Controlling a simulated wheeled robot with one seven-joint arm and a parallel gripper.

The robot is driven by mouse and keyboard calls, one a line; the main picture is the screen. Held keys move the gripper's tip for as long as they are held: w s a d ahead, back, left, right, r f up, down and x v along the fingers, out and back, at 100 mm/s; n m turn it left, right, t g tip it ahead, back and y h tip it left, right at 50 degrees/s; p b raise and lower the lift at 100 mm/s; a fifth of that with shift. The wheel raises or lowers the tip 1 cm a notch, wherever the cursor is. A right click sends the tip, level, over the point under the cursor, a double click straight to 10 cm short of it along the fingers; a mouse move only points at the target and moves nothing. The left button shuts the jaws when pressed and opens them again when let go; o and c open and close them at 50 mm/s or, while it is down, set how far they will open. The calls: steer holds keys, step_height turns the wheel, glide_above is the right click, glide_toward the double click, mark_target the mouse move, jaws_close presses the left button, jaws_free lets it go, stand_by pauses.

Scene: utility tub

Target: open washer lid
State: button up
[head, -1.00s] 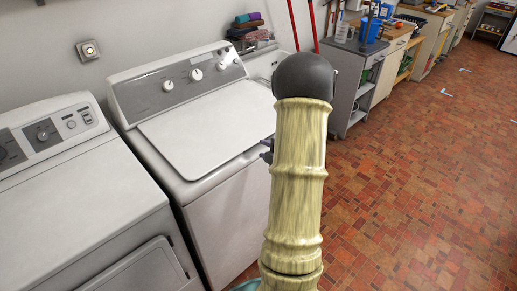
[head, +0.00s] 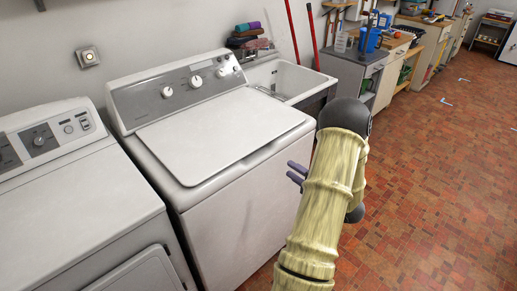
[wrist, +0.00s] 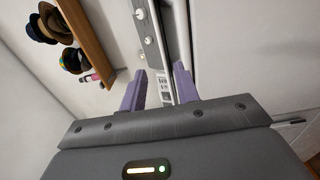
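The washer (head: 245,213) is white with a grey control panel and knobs at its back. Its white lid (head: 225,133) lies flat and shut on top. My gripper (head: 297,173) has purple fingers and is beside the washer's front right, below the lid's level, partly hidden behind my arm. In the wrist view, my gripper (wrist: 159,84) has its two fingers apart with nothing between them. The washer's control panel (wrist: 150,35) shows beyond the fingers in that view.
A second white machine (head: 80,210) stands left of the washer. A utility sink (head: 290,80) is right of it, with folded cloths (head: 250,32) above. A shelf with hats (wrist: 80,35) hangs on the wall. The tiled floor (head: 430,190) at right is clear.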

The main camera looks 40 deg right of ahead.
mark_target(258, 148)
steer(key=w+p, duration=0.1)
steer(key=w, duration=0.4)
steer(key=w+a, duration=0.1)
steer(key=w, duration=0.5)
steer(key=w+p, duration=0.1)
steer(key=w, duration=0.4)
steer(key=shift+w+a+p, duration=0.2)
steer(key=shift+a+p, duration=0.05)
steer(key=shift+p, duration=0.1)
jaws_close()
